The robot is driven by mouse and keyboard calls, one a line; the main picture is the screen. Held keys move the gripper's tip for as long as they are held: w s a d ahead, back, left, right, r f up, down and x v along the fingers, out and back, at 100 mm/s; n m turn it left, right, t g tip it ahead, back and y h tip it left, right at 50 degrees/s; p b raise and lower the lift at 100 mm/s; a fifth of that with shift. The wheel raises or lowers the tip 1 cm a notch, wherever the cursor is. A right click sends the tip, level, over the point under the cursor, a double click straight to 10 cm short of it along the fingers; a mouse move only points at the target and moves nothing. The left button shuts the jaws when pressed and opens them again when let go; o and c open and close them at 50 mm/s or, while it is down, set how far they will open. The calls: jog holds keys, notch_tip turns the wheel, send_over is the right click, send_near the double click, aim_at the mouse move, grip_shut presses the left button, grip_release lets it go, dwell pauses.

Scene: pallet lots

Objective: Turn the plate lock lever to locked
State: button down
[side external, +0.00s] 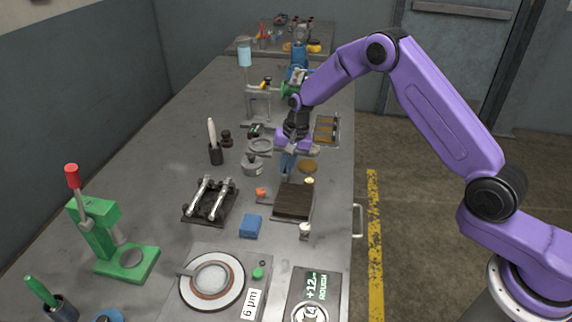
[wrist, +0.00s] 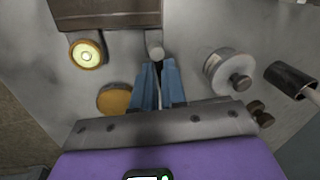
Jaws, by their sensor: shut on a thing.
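My gripper (side external: 287,160) points down at the far edge of the dark brown grooved plate (side external: 293,203). In the wrist view, the blue fingers (wrist: 158,72) close together on a slim pale metal piece with a round grey end (wrist: 155,47), close to the brown plate (wrist: 105,14). This piece appears to be the plate lock lever. The fingers hide most of it, so its angle and any lock marking cannot be read. In the side view my gripper hides it.
A cream knob (wrist: 88,53) and an orange-brown disc (wrist: 114,99) lie on one side of the fingers. A silver weight (wrist: 229,71) and a dark brush cup (wrist: 289,79) stand on the other. A blue block (side external: 250,226) and a round plate (side external: 212,281) sit nearer the side camera.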

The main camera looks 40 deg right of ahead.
jog(key=shift+s+f, duration=0.1)
jog(key=shift+s, duration=0.1)
jog(key=c, duration=1.5)
grip_release()
jog(key=shift+o, duration=0.2)
notch_tip(320, 180, up, 17)
jog(key=s+d, duration=0.1)
jog(key=d, duration=0.1)
jog(key=shift+s+d, duration=0.35)
jog(key=shift+s, duration=0.05)
